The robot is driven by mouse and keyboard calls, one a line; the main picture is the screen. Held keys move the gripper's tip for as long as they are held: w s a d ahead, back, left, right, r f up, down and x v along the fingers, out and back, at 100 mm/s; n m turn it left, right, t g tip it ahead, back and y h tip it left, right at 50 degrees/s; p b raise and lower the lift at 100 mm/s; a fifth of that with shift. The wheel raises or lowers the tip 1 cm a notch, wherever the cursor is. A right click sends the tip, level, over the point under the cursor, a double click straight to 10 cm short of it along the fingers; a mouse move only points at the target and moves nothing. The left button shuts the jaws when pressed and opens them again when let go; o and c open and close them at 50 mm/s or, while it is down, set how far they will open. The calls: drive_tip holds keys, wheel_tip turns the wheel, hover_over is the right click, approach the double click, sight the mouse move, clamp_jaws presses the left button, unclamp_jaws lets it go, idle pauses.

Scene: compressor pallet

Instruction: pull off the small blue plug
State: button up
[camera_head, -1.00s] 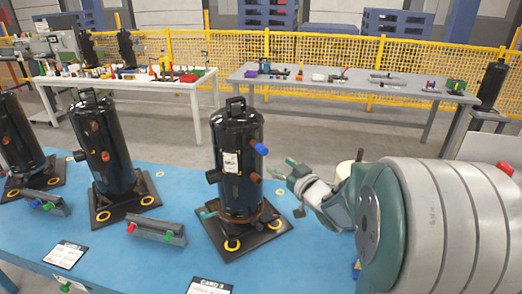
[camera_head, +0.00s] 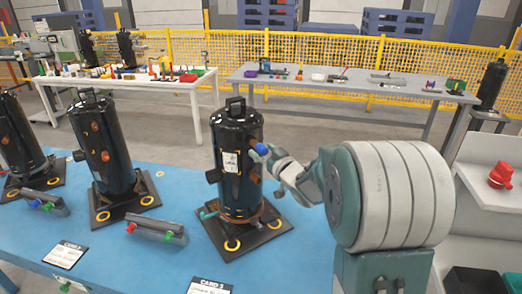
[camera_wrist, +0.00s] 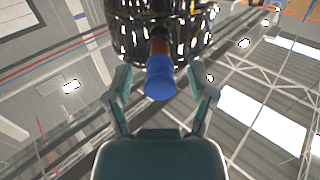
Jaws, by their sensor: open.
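The small blue plug (camera_head: 261,149) sits on a short copper stub on the upper right side of the nearest black compressor (camera_head: 238,165). In the wrist view the blue plug (camera_wrist: 160,78) points toward me, with the copper stub (camera_wrist: 160,47) behind it and the compressor (camera_wrist: 158,25) beyond. My gripper (camera_wrist: 163,82) is open, with one finger on each side of the plug and a gap visible on both sides. In the head view my gripper (camera_head: 270,158) is right beside the plug and partly overlaps it.
More black compressors (camera_head: 105,150) stand to the left on the blue table (camera_head: 150,225). A grey block with red and green plugs (camera_head: 156,232) and a card (camera_head: 210,287) lie in front. A shelf with a red part (camera_head: 500,175) is at the right.

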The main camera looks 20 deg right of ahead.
sight(265, 153)
idle(0.8)
clamp_jaws()
drive_tip(key=shift+s, duration=0.2)
drive_tip(key=shift+s+d, duration=0.2)
drive_tip(key=shift+s, duration=0.7)
drive_tip(key=shift+s+d, duration=0.15)
drive_tip(key=shift+s, duration=0.8)
drive_tip(key=shift+s+d, duration=0.2)
drive_tip(key=shift+s, duration=0.7)
